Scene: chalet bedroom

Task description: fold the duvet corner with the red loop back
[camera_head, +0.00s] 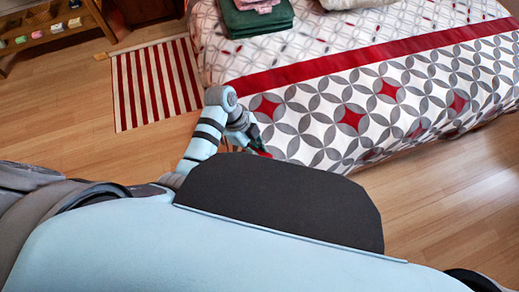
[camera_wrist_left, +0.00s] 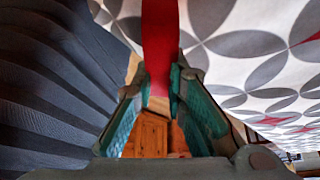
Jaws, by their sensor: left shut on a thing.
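The duvet (camera_head: 325,115) is white with grey interlocking circles, red diamonds and a red band, and it hangs over the near side of the bed. My left gripper (camera_head: 256,143) is low at the duvet's near left corner, partly hidden behind my own body. In the left wrist view the red loop (camera_wrist_left: 160,40) runs down between the fingers of my left gripper (camera_wrist_left: 162,88), which is shut on it. The duvet (camera_wrist_left: 240,45) fills the upper right of that view, close beside the fingers. My right gripper is not in view.
Dark green folded cloths (camera_head: 257,18) with a pink one on top lie on the bed, beside a pale item (camera_head: 355,3). A red-and-white striped rug (camera_head: 155,83) lies left of the bed. A wooden shelf (camera_head: 50,30) stands far left. Wooden floor is clear at right.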

